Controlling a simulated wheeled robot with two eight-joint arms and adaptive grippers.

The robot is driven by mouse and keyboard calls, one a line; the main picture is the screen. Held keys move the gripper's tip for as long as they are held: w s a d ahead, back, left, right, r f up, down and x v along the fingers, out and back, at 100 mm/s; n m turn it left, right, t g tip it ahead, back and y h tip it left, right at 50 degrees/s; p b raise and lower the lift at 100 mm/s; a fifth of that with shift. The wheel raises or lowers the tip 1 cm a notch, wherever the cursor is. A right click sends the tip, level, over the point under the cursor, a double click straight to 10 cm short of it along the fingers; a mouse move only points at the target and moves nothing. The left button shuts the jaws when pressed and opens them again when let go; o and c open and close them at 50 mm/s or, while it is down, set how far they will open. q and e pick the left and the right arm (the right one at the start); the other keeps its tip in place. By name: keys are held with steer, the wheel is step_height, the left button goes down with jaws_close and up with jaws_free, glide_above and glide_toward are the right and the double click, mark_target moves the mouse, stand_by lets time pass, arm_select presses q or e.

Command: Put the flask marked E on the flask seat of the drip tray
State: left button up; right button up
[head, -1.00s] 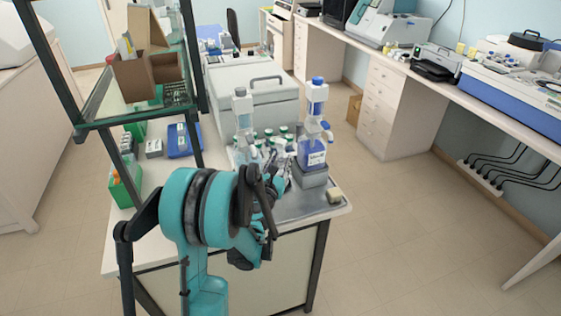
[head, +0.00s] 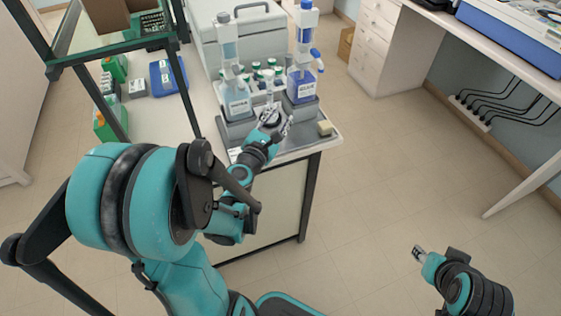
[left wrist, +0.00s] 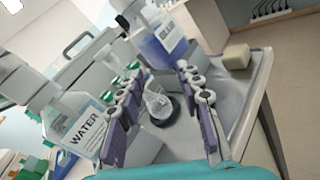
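A small clear flask (left wrist: 158,103) stands upright on a dark round seat (left wrist: 166,117) in the left wrist view; no letter is readable on it. The seat is on the grey drip tray (left wrist: 248,88), which also shows in the head view (head: 310,143). My left gripper (left wrist: 159,72) is open, with one finger on each side of the flask and visible gaps to it. In the head view my left gripper (head: 273,118) is over the tray front and partly hides the seat. My right gripper (head: 418,250) is over the floor at lower right, far from the tray; its opening is unclear.
A WATER bottle (left wrist: 80,128) stands left of the flask and a blue-purple bottle (head: 302,87) behind it to the right. Several green-capped bottles (head: 262,75) stand behind. A pale sponge block (head: 325,128) lies on the tray's right corner. A glass shelf frame stands at left.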

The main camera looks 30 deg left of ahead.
arm_select(q)
steer(key=s+d+f+m+g+h, duration=0.1)
steer(key=s+d+m+g+h, duration=0.15)
steer(key=d+m, duration=0.55)
steer(key=s+d+f+m+g+h, duration=0.1)
steer(key=s+d+m+g+h, duration=0.15)
steer(key=d+m, duration=0.45)
steer(key=s+a+f+m+g+y, duration=0.1)
steer(key=s+m+g, duration=0.1)
steer(key=s+m, duration=0.4)
steer(key=s+a+f+m+g+y, duration=0.1)
steer(key=s+f+m+g+y, duration=0.1)
steer(key=s+m, duration=0.5)
steer(key=m+g, duration=0.1)
steer(key=m, duration=0.3)
steer(key=shift+s+a+f, duration=0.2)
steer(key=shift+f, duration=0.05)
